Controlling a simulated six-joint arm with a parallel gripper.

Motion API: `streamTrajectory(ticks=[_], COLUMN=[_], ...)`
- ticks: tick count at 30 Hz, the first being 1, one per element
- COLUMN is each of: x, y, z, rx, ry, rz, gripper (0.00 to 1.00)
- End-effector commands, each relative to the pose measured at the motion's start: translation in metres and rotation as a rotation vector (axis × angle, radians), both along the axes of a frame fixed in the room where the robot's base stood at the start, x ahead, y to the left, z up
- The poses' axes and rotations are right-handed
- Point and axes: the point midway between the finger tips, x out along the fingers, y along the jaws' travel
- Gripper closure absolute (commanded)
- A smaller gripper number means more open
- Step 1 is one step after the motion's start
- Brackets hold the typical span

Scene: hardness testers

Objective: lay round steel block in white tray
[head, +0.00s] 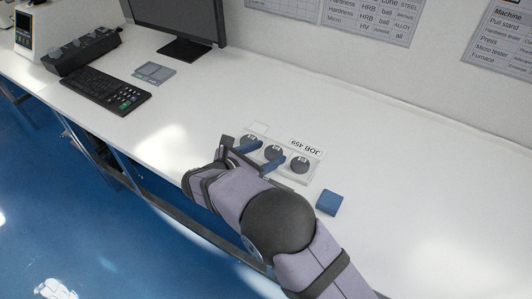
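A white tray (317,169) lies on the bench with a "JOB 459" label at its far side. Three dark round blocks, probably steel, sit in a row in it: a left one (249,139), a middle one (273,152) and a right one (300,166). My gripper (262,155) is at the tray's near left side. Its two blue-tipped fingers are spread apart, and I see nothing held between them. The left finger partly covers the left block; the right fingertip is close to the middle block.
A blue block (329,203) lies right of my arm. A keyboard (106,91), a small grey device (154,72), a black rack (82,50) and a monitor (178,20) stand at the left and back. The right bench top (430,190) is clear.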

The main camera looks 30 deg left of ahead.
Motion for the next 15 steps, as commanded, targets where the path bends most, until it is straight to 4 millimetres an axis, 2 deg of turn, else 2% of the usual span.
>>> streamTrajectory(ticks=[8, 15], x=[-0.003, -0.030], y=[0.001, 0.006], z=[0.004, 0.016], rx=[0.001, 0.002], ry=[0.000, 0.000], rz=[0.002, 0.004], gripper=[0.41, 0.41])
